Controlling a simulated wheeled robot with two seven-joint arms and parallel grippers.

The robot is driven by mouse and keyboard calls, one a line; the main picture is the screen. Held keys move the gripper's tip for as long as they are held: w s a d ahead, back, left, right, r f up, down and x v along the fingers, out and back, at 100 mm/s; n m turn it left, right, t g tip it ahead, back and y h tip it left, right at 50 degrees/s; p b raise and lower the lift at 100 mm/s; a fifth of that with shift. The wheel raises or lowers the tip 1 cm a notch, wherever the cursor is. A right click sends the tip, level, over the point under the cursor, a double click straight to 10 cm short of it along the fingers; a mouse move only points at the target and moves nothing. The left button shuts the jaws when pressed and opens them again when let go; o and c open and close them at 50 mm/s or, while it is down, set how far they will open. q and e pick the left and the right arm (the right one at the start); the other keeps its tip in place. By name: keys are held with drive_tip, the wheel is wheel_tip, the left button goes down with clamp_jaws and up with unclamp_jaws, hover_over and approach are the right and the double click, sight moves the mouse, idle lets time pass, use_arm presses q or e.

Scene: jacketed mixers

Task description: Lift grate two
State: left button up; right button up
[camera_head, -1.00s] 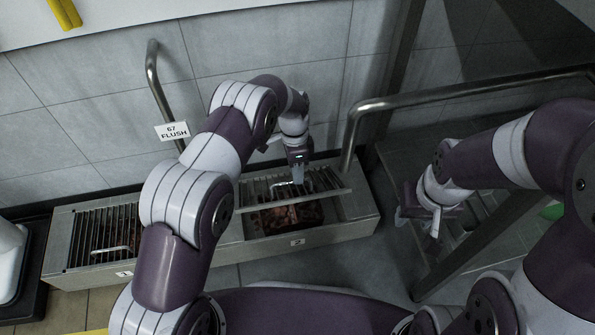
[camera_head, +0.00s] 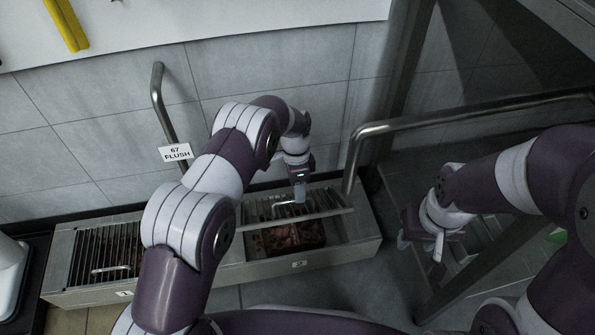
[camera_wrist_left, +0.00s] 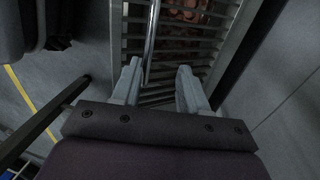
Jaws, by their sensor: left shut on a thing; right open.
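Grate two (camera_head: 335,201) is a slatted metal grate above the bay labelled 2. Its near edge is raised, and a dark reddish mass (camera_head: 290,238) shows in the open bay below it. My left gripper (camera_head: 299,192) points down at the grate and is shut on its handle (camera_head: 283,208). In the left wrist view, the handle (camera_wrist_left: 152,42) runs up between the finger tips, with the slats (camera_wrist_left: 190,45) behind; the exact contact is hard to see. My right gripper (camera_head: 420,245) is open and empty at the right, away from the grates.
Grate one (camera_head: 107,252) lies flat with its own handle at the left of the metal trough (camera_head: 225,270). A bent pipe with a flush sign (camera_head: 175,152) stands behind. A metal rail (camera_head: 460,112) and frame are at the right.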

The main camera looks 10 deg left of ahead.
wheel_tip(320, 180, up, 11)
drive_tip(key=p, duration=1)
